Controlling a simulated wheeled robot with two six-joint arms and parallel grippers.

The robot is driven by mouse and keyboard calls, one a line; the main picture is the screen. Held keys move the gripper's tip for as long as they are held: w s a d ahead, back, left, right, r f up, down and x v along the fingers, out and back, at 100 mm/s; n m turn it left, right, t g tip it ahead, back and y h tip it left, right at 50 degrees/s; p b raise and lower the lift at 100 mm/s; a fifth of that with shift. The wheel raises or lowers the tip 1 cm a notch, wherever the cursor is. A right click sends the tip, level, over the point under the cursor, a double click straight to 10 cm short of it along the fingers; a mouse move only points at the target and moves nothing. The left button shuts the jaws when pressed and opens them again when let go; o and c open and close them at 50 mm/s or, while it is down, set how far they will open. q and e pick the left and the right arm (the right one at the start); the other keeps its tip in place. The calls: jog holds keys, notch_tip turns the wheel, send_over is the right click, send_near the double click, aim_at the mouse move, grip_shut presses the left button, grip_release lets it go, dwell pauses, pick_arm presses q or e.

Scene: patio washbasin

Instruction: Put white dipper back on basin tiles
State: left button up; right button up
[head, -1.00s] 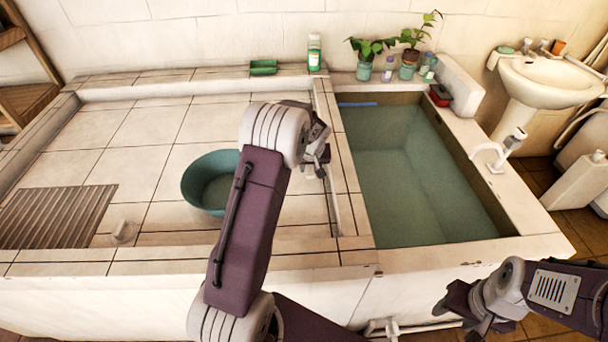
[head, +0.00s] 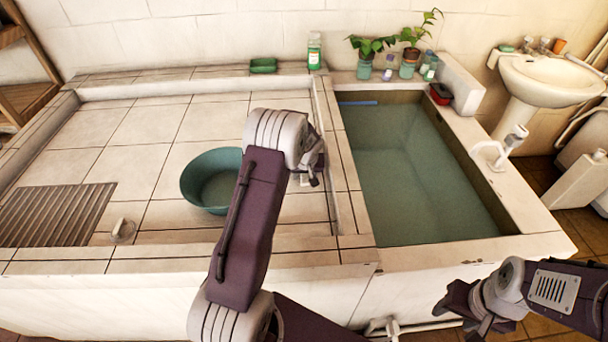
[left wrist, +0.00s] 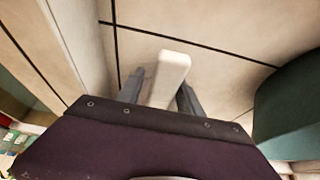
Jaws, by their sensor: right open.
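The white dipper's pale, block-like end (left wrist: 172,68) shows between the two fingers of my left gripper (left wrist: 161,92) in the left wrist view. The fingers flank it closely; I cannot tell whether they press on it. The rest of the dipper is hidden behind the gripper. In the head view my left gripper (head: 311,172) is low over the right side of the basin tiles (head: 145,125), and a small white bit shows beneath it. My right gripper (head: 468,308) is open and empty in front of the basin wall.
A teal bowl (head: 203,193) stands on the tiles left of my left gripper. A small pale object (head: 122,231) lies near the ridged washboard (head: 55,215). The water tank (head: 415,180) lies to the right, behind a raised tile edge. Bottles and plants line the back ledge.

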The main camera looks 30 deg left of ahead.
pick_arm(q)
jog(key=shift+r+p, duration=0.3)
jog(key=shift+r, duration=0.2)
jog(key=p+v, duration=0.1)
jog(key=v, duration=1)
jog(key=shift+s+d+r, duration=0.1)
jog(key=shift+s, duration=0.1)
jog(key=s+d+m+g+h, duration=0.1)
jog(key=s+d+m, duration=0.1)
jog(key=s+d, duration=0.2)
jog(key=s+d+f+m+g+h, duration=0.1)
jog(key=s+d, duration=0.3)
jog(key=s, duration=0.7)
jog(key=s+d+f+m, duration=0.1)
jog(key=s+d, duration=0.3)
jog(key=s, duration=0.4)
jog(key=shift+s+f+m+g+h, duration=0.1)
jog(key=shift+m+g+h, duration=0.1)
jog(key=shift+m, duration=0.25)
jog(key=shift+f+m+g+h, duration=0.15)
jog(key=shift+m+g+h, duration=0.05)
jog(key=shift+m, duration=0.25)
jog(key=shift+s+f, duration=0.1)
notch_tip(320, 180, up, 6)
jog(key=p, duration=0.6)
